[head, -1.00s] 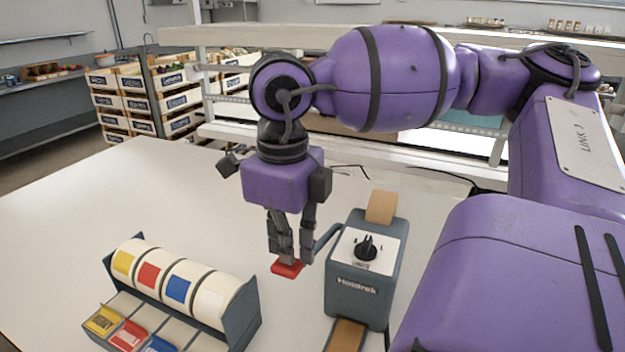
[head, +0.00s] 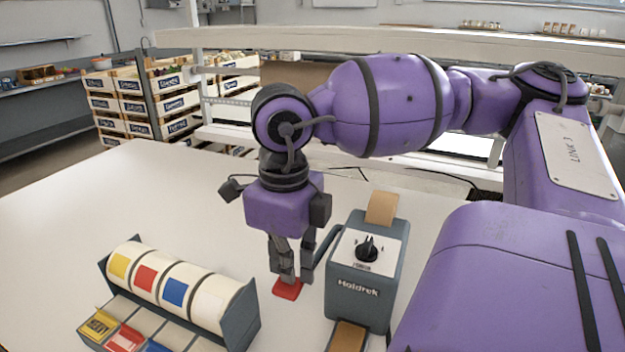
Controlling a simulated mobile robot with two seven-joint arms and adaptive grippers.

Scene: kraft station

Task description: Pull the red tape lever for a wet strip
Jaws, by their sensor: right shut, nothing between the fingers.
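The grey tape dispenser labelled Holdrek (head: 358,310) stands upright on the table, with a black dial on its white top and brown tape at its back and front. Its dark lever arm (head: 328,241) comes off the left side and runs down toward the red lever end (head: 287,290). My right gripper (head: 296,277) points down, shut and empty, with its fingertips at the red end. The fingers hide part of the lever, and I cannot tell exactly where they touch. My left gripper is out of view.
A label roll holder (head: 240,325) with yellow, red, blue and white rolls stands left of the gripper. The white table (head: 130,195) is clear behind it. Stacked crates (head: 165,105) stand beyond the table. My right arm fills the right side.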

